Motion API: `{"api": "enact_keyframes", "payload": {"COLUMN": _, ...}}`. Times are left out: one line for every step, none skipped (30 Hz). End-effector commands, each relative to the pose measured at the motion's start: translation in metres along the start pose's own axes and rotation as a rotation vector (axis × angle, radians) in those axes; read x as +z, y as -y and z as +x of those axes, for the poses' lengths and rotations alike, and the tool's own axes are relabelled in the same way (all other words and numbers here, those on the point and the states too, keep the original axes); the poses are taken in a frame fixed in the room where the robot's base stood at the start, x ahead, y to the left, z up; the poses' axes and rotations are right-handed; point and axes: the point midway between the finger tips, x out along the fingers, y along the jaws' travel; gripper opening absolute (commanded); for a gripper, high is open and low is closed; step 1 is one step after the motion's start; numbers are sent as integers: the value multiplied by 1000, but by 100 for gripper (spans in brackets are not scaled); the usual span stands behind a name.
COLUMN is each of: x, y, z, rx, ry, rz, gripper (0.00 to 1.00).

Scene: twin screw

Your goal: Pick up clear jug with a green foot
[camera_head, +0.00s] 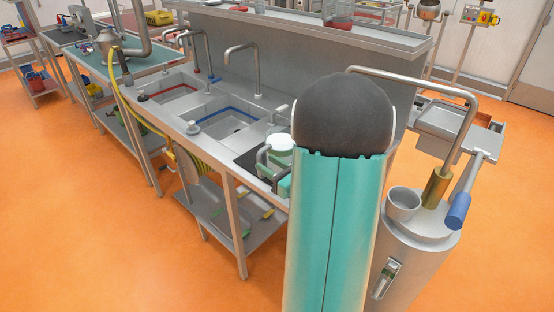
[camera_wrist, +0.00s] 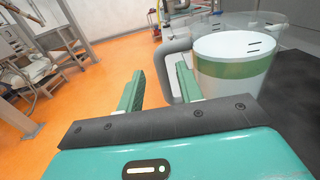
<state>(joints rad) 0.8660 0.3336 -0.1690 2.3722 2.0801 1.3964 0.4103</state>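In the wrist view, a pale jug (camera_wrist: 232,68) with a green band and a thick grey handle (camera_wrist: 165,62) stands on a dark surface. A clear, see-through vessel (camera_wrist: 268,24) stands behind it; its foot is hidden, so I cannot tell whether it is green. My gripper (camera_wrist: 160,78) is open, its two green fingers apart. The grey handle shows between the fingers, and I see no grip on it. The right finger overlaps the pale jug's left edge in the picture. In the head view, a pale round top (camera_head: 280,144) shows beside my arm, which hides most of the gripper area.
A steel sink bench (camera_head: 245,170) with taps and two basins runs to the left. A grey cylindrical stand (camera_head: 415,240) with a cup and tools is at right. Orange floor (camera_head: 110,240) is open at left.

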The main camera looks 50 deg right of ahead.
Motion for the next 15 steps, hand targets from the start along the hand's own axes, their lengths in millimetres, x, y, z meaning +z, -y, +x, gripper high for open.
{"api": "enact_keyframes", "payload": {"x": -1, "y": 0, "z": 8, "rx": 3, "ry": 1, "rz": 0, "gripper": 36}}
{"api": "enact_keyframes", "payload": {"x": -1, "y": 0, "z": 12, "rx": 3, "ry": 0, "rz": 0, "gripper": 36}}
{"api": "enact_keyframes", "payload": {"x": -2, "y": 0, "z": 18, "rx": 3, "ry": -1, "rz": 0, "gripper": 36}}
{"api": "enact_keyframes", "payload": {"x": -2, "y": 0, "z": 24, "rx": 3, "ry": 0, "rz": 0, "gripper": 36}}
{"api": "enact_keyframes", "payload": {"x": -2, "y": 0, "z": 29, "rx": 4, "ry": 1, "rz": -1, "gripper": 36}}
{"api": "enact_keyframes", "payload": {"x": -2, "y": 0, "z": 35, "rx": 4, "ry": 0, "rz": 0, "gripper": 36}}
{"api": "enact_keyframes", "payload": {"x": -2, "y": 0, "z": 38, "rx": 3, "ry": 0, "rz": 0, "gripper": 36}}
{"api": "enact_keyframes", "payload": {"x": -2, "y": 0, "z": 41, "rx": 1, "ry": 0, "rz": 1, "gripper": 36}}
{"api": "enact_keyframes", "payload": {"x": -2, "y": 1, "z": 44, "rx": 1, "ry": 0, "rz": 0, "gripper": 36}}
{"api": "enact_keyframes", "payload": {"x": -2, "y": 1, "z": 45, "rx": 0, "ry": 0, "rz": 0, "gripper": 36}}
{"api": "enact_keyframes", "payload": {"x": -2, "y": 1, "z": 45, "rx": 0, "ry": 0, "rz": 1, "gripper": 36}}
{"api": "enact_keyframes", "payload": {"x": -2, "y": 1, "z": 45, "rx": 0, "ry": 0, "rz": 1, "gripper": 36}}
{"api": "enact_keyframes", "payload": {"x": -2, "y": 1, "z": 45, "rx": 0, "ry": 0, "rz": 1, "gripper": 36}}
{"api": "enact_keyframes", "payload": {"x": -2, "y": 1, "z": 45, "rx": 0, "ry": 0, "rz": 1, "gripper": 36}}
{"api": "enact_keyframes", "payload": {"x": -2, "y": 1, "z": 45, "rx": 0, "ry": 0, "rz": 0, "gripper": 36}}
